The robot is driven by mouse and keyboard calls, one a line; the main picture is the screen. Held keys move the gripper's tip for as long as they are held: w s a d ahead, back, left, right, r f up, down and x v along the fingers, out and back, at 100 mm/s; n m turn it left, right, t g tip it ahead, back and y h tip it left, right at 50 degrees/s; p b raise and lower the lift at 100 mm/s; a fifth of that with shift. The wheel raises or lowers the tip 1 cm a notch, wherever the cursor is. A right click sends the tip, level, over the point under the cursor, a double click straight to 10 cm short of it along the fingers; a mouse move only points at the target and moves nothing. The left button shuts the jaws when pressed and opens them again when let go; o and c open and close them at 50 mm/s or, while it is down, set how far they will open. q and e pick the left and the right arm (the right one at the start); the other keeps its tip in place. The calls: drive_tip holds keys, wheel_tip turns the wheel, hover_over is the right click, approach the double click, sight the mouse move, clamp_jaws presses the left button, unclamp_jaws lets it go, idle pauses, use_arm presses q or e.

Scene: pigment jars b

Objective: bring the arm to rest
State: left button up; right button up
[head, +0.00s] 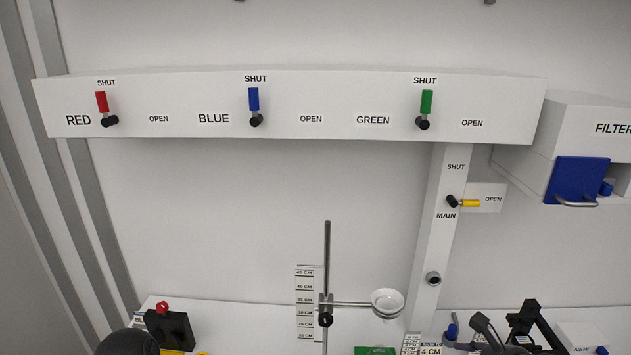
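Neither gripper shows clearly. A dark rounded shape (127,343) at the lower left edge may be part of my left arm; no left fingers show. Dark angular parts (524,318) at the lower right may be my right gripper, cut off by the bottom edge. I cannot tell whether it is open or shut or holds anything. On the white wall beam (300,128), the red handle (102,102), blue handle (254,99) and green handle (426,102) point up toward SHUT. The yellow main handle (470,203) points right toward OPEN.
A metal stand (327,250) holds a white dish (387,301) on a side rod, beside a height scale (305,285). A black block (171,329) with a red knob stands lower left. A filter box (590,130) with a blue panel (575,180) hangs at right.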

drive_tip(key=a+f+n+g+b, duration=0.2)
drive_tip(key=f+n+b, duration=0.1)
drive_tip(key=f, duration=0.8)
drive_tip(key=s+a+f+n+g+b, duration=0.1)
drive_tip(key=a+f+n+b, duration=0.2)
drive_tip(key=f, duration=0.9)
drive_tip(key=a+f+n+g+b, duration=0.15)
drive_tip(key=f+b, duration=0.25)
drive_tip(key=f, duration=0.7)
use_arm(q)
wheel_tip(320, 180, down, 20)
drive_tip(key=b, duration=0.9)
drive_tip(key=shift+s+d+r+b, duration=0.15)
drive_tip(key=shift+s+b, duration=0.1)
drive_tip(key=shift+b, duration=0.15)
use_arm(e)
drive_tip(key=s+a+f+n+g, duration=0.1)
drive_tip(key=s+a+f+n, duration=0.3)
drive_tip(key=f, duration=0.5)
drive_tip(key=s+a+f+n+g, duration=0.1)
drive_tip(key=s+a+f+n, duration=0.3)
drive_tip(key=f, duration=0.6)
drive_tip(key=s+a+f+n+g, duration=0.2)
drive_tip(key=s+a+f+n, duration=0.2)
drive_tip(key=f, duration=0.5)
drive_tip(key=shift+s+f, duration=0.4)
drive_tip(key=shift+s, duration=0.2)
